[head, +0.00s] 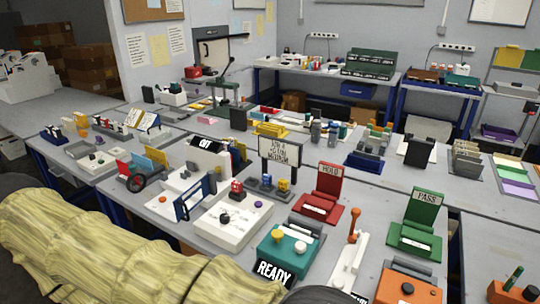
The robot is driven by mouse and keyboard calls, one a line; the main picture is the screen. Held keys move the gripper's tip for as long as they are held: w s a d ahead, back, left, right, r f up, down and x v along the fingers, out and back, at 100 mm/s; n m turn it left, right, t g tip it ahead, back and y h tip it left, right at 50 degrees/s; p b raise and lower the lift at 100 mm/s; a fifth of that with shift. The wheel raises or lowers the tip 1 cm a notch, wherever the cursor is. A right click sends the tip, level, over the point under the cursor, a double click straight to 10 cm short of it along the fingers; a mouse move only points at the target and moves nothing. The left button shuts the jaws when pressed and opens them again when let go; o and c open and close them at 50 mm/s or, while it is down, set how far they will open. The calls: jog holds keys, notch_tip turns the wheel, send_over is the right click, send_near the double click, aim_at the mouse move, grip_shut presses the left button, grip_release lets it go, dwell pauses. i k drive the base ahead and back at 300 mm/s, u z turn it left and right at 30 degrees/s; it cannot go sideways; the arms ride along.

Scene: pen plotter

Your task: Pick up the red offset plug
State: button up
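A small red block-like piece (237,188), likely the red offset plug, stands at the back of a white base plate (232,240) on the near table. It is small here, so I cannot make out its exact shape. The same plate also carries a dark round knob (225,218) and a small purple piece (258,204). My own arm, in a yellowish cover, crosses the lower left of the head view. My gripper is not visible, and no view shows whether it holds anything.
A black-framed sign (280,149), a red HOLD stand (322,195) and a green PASS stand (420,224) rise nearby. The table is crowded.

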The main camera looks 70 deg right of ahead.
aim_at(237, 187)
jog(key=z, duration=1.6)
